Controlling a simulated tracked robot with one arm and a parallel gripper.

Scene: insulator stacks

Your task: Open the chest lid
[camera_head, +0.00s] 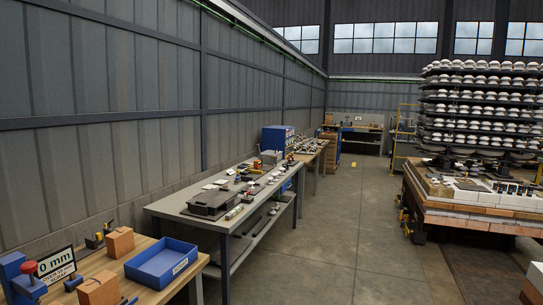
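My gripper is not in view. No chest with a plainly visible lid can be made out. A dark, low, flat case-like object (211,202) lies at the near end of the grey workbench (166,206). A blue box-shaped cabinet (277,138) stands farther along by the wall, at the far end of that bench. Both are small in the picture, and I cannot tell whether either is the chest or how any lid stands.
A wooden bench (193,265) at the lower left holds a blue tray (162,262), orange blocks (119,242) and a "0 mm" sign (55,264). Insulator stacks (480,105) stand on a brick-edged platform (470,208) at right. The concrete aisle (345,245) between is clear.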

